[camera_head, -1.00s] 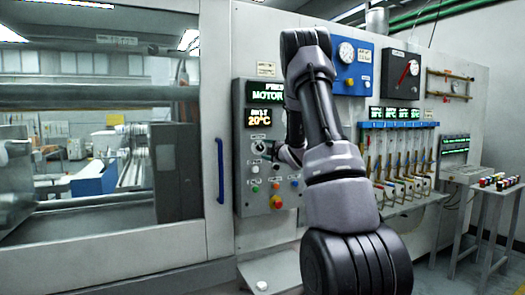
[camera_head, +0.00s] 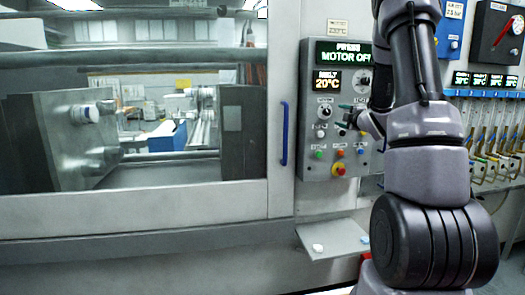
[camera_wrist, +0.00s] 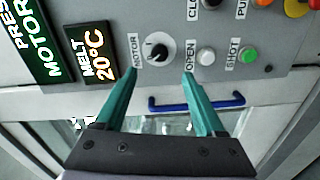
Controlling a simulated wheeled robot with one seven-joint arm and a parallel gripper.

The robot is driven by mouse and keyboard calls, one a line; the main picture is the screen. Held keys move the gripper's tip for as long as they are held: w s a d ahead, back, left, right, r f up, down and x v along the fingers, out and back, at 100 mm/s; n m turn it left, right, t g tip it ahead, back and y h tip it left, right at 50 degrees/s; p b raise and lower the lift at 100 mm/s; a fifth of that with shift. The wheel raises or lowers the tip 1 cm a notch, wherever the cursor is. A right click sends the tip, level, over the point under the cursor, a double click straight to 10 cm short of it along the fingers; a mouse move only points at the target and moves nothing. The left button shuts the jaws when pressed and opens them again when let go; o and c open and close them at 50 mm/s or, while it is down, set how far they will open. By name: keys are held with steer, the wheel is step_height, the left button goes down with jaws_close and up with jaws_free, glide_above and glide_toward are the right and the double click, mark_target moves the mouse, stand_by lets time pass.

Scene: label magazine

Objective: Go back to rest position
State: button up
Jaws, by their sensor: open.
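My gripper (camera_wrist: 160,75) is open in the wrist view, its two green fingers apart with nothing between them. Its fingertips point toward the control panel (camera_wrist: 270,40), with the black MOTOR knob (camera_wrist: 158,47) just beyond and between them. I cannot tell from this view how far the tips stand from the knob. In the head view my gripper (camera_head: 348,112) is small and in front of the panel (camera_head: 312,168), close to the knob (camera_head: 324,112). The panel's display (camera_head: 344,53) reads "PRESS MOTOR OFF", partly cut by my arm, and the melt display (camera_head: 327,80) reads 20°C.
A machine door with a window (camera_head: 130,200) and blue handle (camera_head: 284,133) is left of the panel. A small shelf (camera_head: 335,240) juts out below it. A red-and-yellow stop button (camera_head: 338,169) sits low on the panel. Hoses and gauges (camera_head: 490,140) are at the right.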

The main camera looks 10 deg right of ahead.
steer(key=s+a+r+m+g+h, duration=0.2)
steer(key=s+a+r+m, duration=0.15)
steer(key=s+m, duration=0.25)
steer(key=s+a+r+m+g+h, duration=0.1)
steer(key=s+a+r+m+g, duration=0.15)
steer(key=s+r+m, duration=0.3)
steer(key=s+a+f+m+g+y, duration=0.1)
steer(key=s+a+m+g, duration=0.1)
steer(key=s+a, duration=0.3)
steer(key=s+a+f+m+g+y, duration=0.1)
steer(key=s+a+m, duration=0.3)
steer(key=s, duration=0.9)
steer(key=s+a+f+m+g+y, duration=0.1)
steer(key=s+a+m+g+y, duration=0.1)
steer(key=s+a, duration=0.5)
steer(key=shift+s+a+m+g+y, duration=0.25)
steer(key=shift+s+m+g, duration=0.35)
steer(key=shift+s, duration=0.45)
steer(key=shift+d, duration=0.1)
steer(key=shift+c, duration=1.2)
